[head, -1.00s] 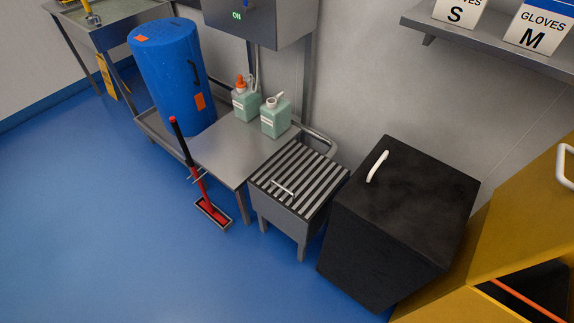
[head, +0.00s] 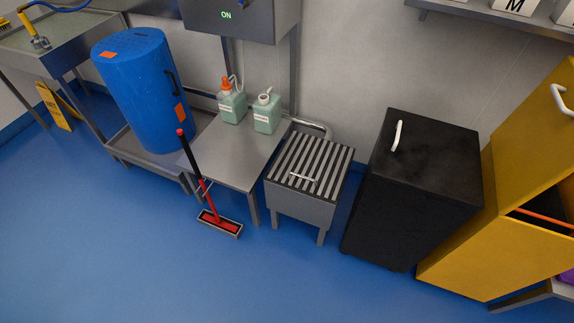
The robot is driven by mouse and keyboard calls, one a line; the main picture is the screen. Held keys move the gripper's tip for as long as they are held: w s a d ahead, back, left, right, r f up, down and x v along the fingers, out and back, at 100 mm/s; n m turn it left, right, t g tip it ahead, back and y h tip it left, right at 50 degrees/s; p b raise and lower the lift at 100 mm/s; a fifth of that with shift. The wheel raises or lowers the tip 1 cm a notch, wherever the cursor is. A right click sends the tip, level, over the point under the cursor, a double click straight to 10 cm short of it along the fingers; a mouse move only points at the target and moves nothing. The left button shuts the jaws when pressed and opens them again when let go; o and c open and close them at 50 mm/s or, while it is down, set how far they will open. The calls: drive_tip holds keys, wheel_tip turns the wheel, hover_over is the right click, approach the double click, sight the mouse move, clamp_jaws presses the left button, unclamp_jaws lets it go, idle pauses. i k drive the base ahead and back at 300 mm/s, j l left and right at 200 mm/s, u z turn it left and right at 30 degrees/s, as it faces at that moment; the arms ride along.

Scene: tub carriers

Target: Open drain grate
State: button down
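The drain grate (head: 326,163) is a slatted dark and light metal top with a small pale bar handle (head: 303,177) near its front edge. It lies flat and closed on a grey box on legs (head: 301,206), right of the steel table. The inside of the box is hidden under the grate. My gripper is not in view.
A black cabinet (head: 411,191) with a white handle stands close right of the grate box, then a yellow cabinet (head: 465,240). A steel table (head: 237,160) with two green bottles is left. A red squeegee (head: 219,222) leans there. Blue floor (head: 250,285) in front is clear.

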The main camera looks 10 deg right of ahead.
sight(311, 166)
drive_tip(key=i+l+u, duration=0.1)
drive_tip(key=i, duration=0.25)
drive_tip(key=i+l, duration=0.15)
drive_tip(key=i, duration=0.25)
drive_tip(key=i+l+u, duration=0.15)
drive_tip(key=i, duration=0.2)
